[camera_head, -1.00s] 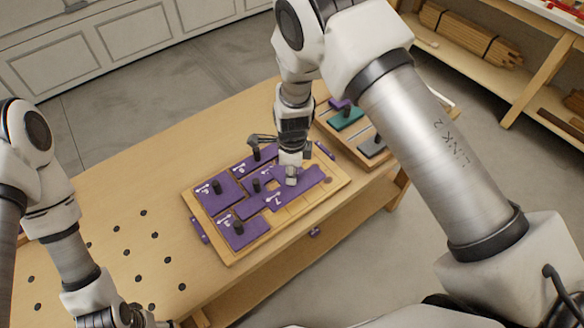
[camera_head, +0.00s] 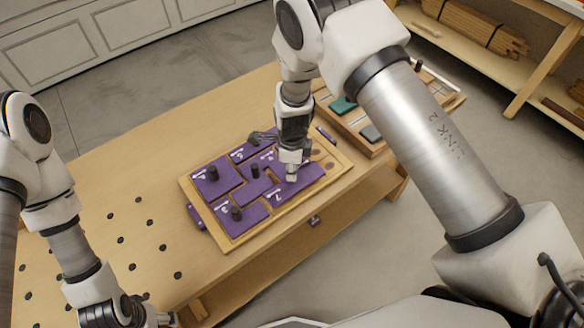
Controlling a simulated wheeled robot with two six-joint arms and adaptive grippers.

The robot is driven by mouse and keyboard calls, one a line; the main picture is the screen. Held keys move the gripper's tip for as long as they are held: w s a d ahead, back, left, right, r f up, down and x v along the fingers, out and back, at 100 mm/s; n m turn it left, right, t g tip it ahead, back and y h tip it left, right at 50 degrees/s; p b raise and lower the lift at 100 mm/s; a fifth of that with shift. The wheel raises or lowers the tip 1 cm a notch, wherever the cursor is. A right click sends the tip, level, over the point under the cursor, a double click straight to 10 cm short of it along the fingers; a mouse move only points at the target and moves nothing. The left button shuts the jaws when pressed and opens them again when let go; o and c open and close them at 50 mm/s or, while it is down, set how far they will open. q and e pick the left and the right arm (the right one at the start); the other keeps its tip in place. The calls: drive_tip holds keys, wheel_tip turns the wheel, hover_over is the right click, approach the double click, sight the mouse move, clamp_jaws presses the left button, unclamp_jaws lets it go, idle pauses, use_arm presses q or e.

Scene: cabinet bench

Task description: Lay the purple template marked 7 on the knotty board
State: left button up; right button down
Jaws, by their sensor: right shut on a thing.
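The purple template marked 7 (camera_head: 302,185) lies flat, as far as I can see, over the front right part of the knotty board (camera_head: 325,161). It sits close against the other purple templates and near the front rim. Bare wood with dark knots shows at the board's right end. My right gripper (camera_head: 291,174) points down on the template and is shut on its knob, which the fingers hide. My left gripper (camera_head: 163,319) is at the bottom edge, far from the board, partly cut off; its jaws are unclear.
Several purple templates with black knobs (camera_head: 213,174) fill the board's left and middle. A tray (camera_head: 372,150) with teal and grey pieces stands behind right. The bench's left part (camera_head: 130,215) has dark holes and is otherwise clear.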

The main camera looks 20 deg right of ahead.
use_arm(q)
drive_tip(key=shift+f, duration=0.1)
idle(0.3)
drive_tip(key=shift+f, duration=0.2)
use_arm(e)
drive_tip(key=shift+f, duration=0.2)
use_arm(q)
drive_tip(key=shift+f+b, duration=0.25)
drive_tip(key=shift+b, duration=0.2)
use_arm(e)
drive_tip(key=shift+f, duration=0.25)
use_arm(q)
drive_tip(key=shift+f+b, duration=0.4)
use_arm(e)
drive_tip(key=shift+f, duration=0.5)
use_arm(q)
drive_tip(key=shift+o, duration=0.2)
drive_tip(key=shift+f, duration=0.25)
use_arm(e)
drive_tip(key=shift+f, duration=0.2)
drive_tip(key=c, duration=0.5)
unclamp_jaws()
